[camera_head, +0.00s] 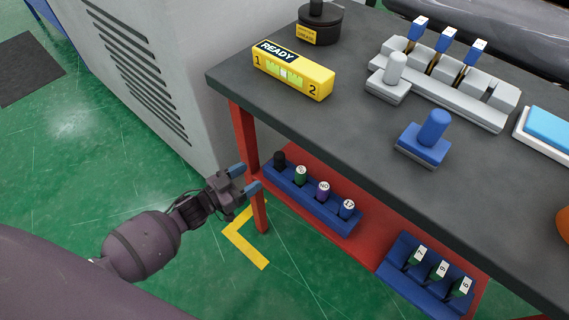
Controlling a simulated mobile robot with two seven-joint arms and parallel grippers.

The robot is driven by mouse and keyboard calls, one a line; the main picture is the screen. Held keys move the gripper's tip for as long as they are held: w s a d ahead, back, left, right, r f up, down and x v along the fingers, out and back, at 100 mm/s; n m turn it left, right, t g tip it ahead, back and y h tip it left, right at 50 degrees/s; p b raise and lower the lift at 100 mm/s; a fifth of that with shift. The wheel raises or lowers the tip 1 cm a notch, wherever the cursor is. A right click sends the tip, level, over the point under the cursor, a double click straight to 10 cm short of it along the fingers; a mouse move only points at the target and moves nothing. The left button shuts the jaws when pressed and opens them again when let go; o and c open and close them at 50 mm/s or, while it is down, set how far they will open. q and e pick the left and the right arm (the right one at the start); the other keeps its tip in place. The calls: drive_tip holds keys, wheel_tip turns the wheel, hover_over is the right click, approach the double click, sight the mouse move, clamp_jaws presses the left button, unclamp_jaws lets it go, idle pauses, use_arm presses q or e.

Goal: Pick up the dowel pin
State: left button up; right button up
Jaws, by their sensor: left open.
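My left gripper (244,179) has blue fingertips. It is open and empty beside the red table leg, below the dark tabletop and left of the lower shelf's blue rack. A light grey upright pin (396,67) stands on a small grey block on the tabletop. A thicker blue upright cylinder (434,127) stands on a blue block near the table's front edge. I cannot tell for certain which of these is the dowel pin. My right gripper is out of view.
The dark tabletop (300,115) holds a yellow READY box (293,75), a black round item (319,22) and a grey stepped holder (450,85) with blue-topped pieces. Blue racks (300,195) (400,275) with labelled pieces stand on the red shelf. Green floor lies left.

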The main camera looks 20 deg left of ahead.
sight(275, 161)
use_arm(q)
drive_tip(key=x, duration=0.4)
drive_tip(key=shift+w+d+f+b, duration=0.15)
drive_tip(key=shift+w+b, duration=0.1)
drive_tip(key=shift+b, duration=0.15)
drive_tip(key=b+x, duration=0.1)
drive_tip(key=x, duration=0.4)
drive_tip(key=shift+w+d, duration=0.15)
drive_tip(key=shift+w, duration=0.15)
drive_tip(key=shift+w+d+r, duration=0.15)
drive_tip(key=shift+w+r, duration=0.1)
drive_tip(key=shift+w, duration=0.05)
drive_tip(key=c, duration=1)
drive_tip(key=shift+o, duration=0.2)
drive_tip(key=shift+r, duration=0.1)
